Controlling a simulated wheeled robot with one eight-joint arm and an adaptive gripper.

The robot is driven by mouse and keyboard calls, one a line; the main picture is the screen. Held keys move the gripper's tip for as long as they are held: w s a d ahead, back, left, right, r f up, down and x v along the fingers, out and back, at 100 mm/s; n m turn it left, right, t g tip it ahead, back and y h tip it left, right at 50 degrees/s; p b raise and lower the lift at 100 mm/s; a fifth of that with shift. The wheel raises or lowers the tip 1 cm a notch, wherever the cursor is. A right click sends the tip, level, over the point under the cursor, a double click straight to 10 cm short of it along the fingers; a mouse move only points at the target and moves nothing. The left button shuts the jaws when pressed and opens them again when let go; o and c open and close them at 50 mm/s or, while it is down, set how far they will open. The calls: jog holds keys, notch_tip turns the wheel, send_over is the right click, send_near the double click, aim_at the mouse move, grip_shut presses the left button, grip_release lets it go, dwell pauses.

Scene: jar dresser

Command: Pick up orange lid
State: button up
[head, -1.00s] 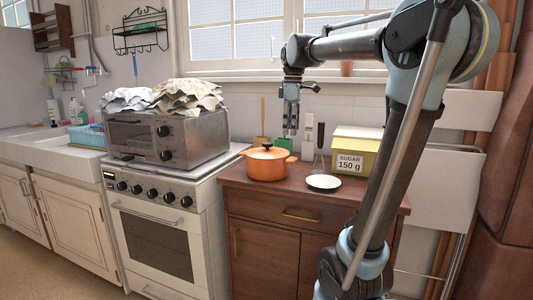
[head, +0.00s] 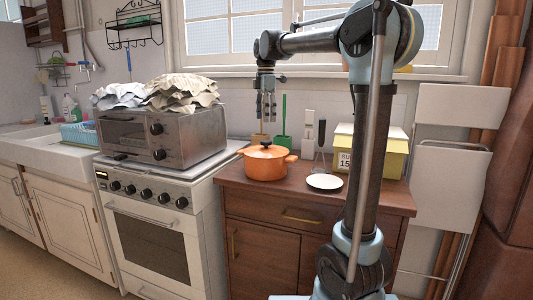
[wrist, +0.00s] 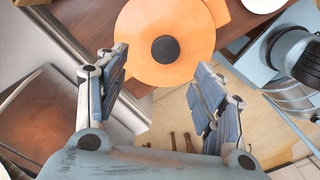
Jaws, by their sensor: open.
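The orange lid (head: 266,151) with a dark round knob sits on an orange pot (head: 266,168) on the brown dresser. In the wrist view the lid (wrist: 150,25) is at the top centre, with its dark knob (wrist: 165,49) facing me. My gripper (head: 267,114) hangs above the pot in the head view, pointing down and apart from the lid. In the wrist view my gripper (wrist: 157,62) is open and empty, its two fingers spread on either side of the knob's line.
A white saucer (head: 324,182) lies on the dresser (head: 262,208) right of the pot. A yellow sugar box (head: 393,160), a green-handled utensil (head: 283,138) and a whisk-like tool (head: 321,158) stand behind. A stove with a toaster oven (head: 160,136) is at left.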

send_over(266, 141)
jog(key=w, duration=0.1)
notch_tip(266, 141, down, 6)
jog(key=shift+w+r, duration=0.1)
jog(key=shift+s+f, duration=0.2)
jog(key=shift+f, duration=1.15)
jog(key=shift+s+f, duration=0.2)
jog(key=shift+f, duration=1.15)
jog(key=shift+c, duration=0.2)
jog(key=c, duration=1.2)
